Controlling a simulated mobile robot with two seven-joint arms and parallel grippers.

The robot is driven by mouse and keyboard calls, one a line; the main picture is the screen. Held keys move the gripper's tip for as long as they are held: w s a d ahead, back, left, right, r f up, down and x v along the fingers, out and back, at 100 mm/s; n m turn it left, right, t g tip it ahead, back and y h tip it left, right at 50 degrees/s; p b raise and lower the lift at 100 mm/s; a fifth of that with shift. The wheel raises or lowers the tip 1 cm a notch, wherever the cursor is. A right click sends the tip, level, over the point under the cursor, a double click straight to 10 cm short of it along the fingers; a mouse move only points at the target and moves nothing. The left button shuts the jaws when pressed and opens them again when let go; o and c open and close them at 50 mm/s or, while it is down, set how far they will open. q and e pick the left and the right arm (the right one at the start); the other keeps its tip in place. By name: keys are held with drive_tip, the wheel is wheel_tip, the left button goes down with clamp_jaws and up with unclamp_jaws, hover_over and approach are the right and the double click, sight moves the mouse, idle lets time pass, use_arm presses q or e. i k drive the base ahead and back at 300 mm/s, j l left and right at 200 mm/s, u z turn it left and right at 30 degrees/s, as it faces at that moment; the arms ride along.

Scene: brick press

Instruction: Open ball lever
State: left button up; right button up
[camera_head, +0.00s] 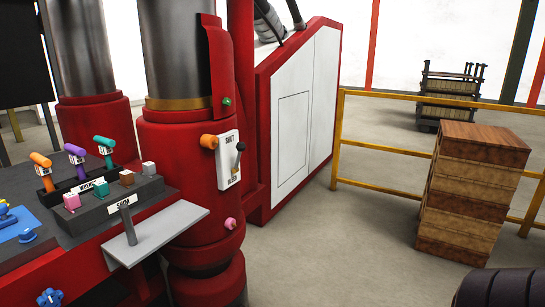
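A white plate (228,160) marked SHUT at the top and BLEED at the bottom is fixed to the front red column. A small lever with a dark ball end (240,147) stands out from the plate. Its ball is up, close to the SHUT side, and its stem runs down toward the plate's lower middle. An orange knob (208,141) sits at the plate's upper left edge. Neither of my grippers can be made out, and nothing touches the lever.
A dark console (140,193) with coloured handles stands left of the column, with a grey shelf (155,233) in front. A wooden block stack (468,195) and yellow railing (385,95) are at right. A dark ribbed shape (495,290) fills the lower right corner. Floor between is clear.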

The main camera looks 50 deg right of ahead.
sight(241, 145)
drive_tip(key=z, duration=1.25)
